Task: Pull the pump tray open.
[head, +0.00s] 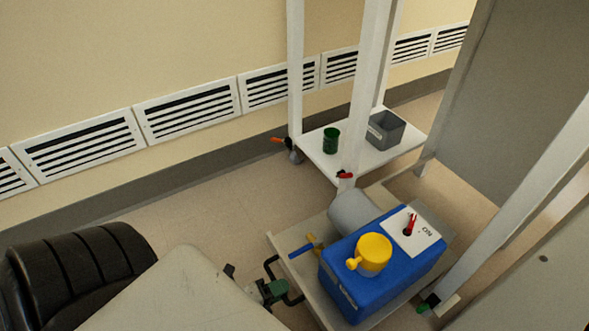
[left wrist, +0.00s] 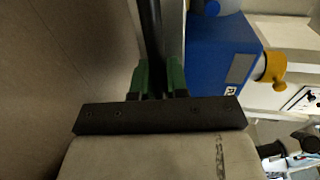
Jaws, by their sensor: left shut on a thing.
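The pump tray (head: 284,243) is a low, pale tray at the lower middle of the head view. It carries a blue pump (head: 345,290) with a yellow cap, a grey cylinder and a white ON panel with a red switch. The pump also shows in the left wrist view (left wrist: 225,45). A black bar handle (head: 270,266) stands off the tray's near left edge. My left gripper (head: 272,291), with green fingertips, is shut on this handle; in the left wrist view the bar (left wrist: 150,40) runs between the fingers. My right gripper is not in view.
A white-framed rack (head: 318,158) behind holds a green cup (head: 331,140) and a grey bin (head: 385,130). A white leg (head: 515,190) with a green-tabbed castor stands right of the pump. Floor (head: 215,215) left of the tray is clear up to the vented wall.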

